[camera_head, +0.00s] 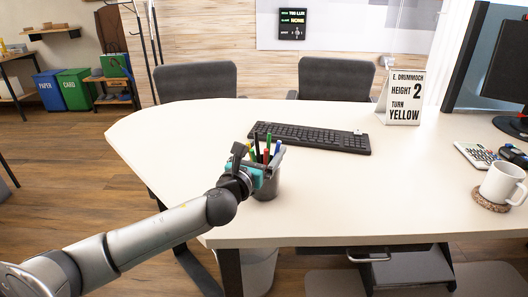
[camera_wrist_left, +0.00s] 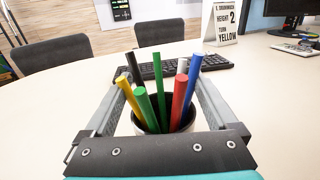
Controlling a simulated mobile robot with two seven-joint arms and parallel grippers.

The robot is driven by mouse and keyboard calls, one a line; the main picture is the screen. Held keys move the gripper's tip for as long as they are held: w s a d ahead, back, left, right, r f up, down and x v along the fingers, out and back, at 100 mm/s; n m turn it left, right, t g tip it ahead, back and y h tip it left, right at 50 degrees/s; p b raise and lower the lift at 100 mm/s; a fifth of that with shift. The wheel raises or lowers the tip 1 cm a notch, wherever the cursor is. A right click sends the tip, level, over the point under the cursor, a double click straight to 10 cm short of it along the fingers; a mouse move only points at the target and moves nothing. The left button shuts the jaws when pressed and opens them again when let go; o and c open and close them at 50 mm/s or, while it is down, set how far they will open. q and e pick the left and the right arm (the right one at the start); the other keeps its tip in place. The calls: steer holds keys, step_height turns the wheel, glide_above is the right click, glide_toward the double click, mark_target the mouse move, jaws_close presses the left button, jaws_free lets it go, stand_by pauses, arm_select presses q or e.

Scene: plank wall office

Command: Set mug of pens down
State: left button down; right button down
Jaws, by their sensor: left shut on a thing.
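The mug of pens (camera_head: 267,188) is a grey cup holding several coloured pens. In the head view it is at the near left part of the white desk (camera_head: 330,205). My left gripper (camera_head: 262,172) is shut on the mug, with a finger on each side of it. In the left wrist view the pens stick up out of the mug (camera_wrist_left: 141,126) between the fingers of the gripper (camera_wrist_left: 165,110). The gripper hides part of the mug. I cannot tell whether the mug's base touches the desk. My right gripper is not in view.
A black keyboard (camera_head: 310,137) lies behind the mug. A sign (camera_head: 403,97) stands at the back right. A white mug (camera_head: 500,183) sits on a coaster (camera_head: 486,201) at the right, near a calculator (camera_head: 474,154). The desk between the held mug and the white mug is clear.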

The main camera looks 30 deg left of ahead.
arm_select(q)
steer(key=shift+c, duration=0.4)
jaws_free()
steer(key=shift+f, duration=0.15)
steer(key=shift+o, duration=0.4)
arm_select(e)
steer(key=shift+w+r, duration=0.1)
arm_select(q)
steer(key=shift+s+r, duration=0.1)
steer(key=shift+r, duration=0.1)
steer(key=s+d+p, duration=0.2)
steer(key=s, duration=0.9)
steer(key=shift+s, duration=0.35)
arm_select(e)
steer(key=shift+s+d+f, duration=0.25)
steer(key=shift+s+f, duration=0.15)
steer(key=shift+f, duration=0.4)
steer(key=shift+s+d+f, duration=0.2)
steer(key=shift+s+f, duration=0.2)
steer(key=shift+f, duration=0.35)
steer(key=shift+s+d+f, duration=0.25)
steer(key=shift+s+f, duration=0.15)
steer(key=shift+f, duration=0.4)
